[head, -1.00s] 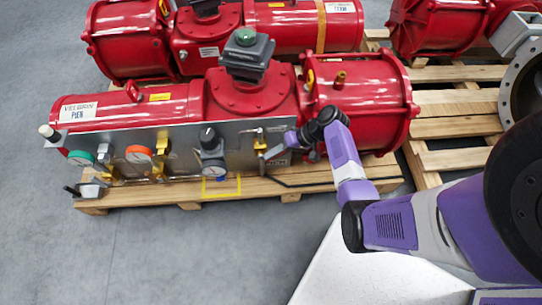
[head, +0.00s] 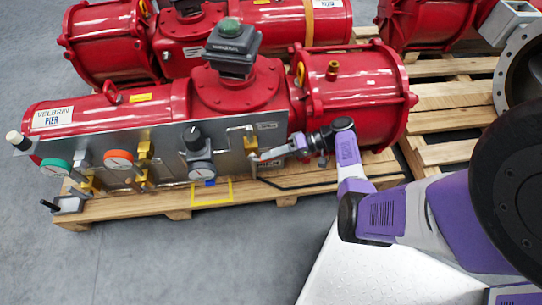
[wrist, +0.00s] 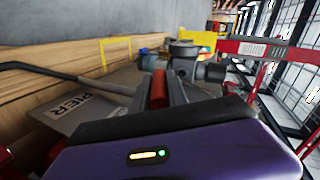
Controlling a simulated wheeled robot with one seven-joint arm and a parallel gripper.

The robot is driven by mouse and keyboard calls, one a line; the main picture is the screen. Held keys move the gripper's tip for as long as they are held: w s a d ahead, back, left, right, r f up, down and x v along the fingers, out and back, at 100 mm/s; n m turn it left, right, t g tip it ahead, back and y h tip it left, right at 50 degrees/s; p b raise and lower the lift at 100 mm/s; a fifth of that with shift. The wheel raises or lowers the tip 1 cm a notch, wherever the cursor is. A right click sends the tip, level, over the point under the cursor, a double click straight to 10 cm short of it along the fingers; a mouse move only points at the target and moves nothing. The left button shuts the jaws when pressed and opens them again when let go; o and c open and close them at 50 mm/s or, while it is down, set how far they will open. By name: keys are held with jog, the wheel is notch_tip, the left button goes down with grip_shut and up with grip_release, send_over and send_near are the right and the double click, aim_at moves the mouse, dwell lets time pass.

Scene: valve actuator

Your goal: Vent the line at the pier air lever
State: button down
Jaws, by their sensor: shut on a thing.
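The pier unit is a red actuator (head: 345,95) labelled PIER, with a grey panel (head: 105,143) along its front. A brass valve (head: 250,140) sits near the panel's right end, with the air lever (head: 270,154) reaching right from it. My gripper (head: 294,145) is at the lever's outer end, beside the panel's right edge. In the wrist view my gripper (wrist: 158,103) is shut on the lever's red grip (wrist: 158,88). The fingers hide part of the lever, and its exact angle is hard to tell.
Gauges, a dark-knobbed regulator (head: 197,145) and fittings line the panel to the left. A wooden pallet (head: 240,196) with yellow tape lies below. A second red actuator (head: 280,25) stands behind. The grey floor (head: 200,260) in front is clear.

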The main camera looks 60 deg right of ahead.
jog(key=c, duration=1.3)
grip_release()
jog(key=shift+d, duration=0.1)
jog(key=v, duration=0.7)
jog(key=shift+s+d+r+p, duration=0.2)
jog(key=shift+s+p, duration=0.1)
jog(key=shift+p, duration=0.15)
jog(key=shift+c, duration=0.4)
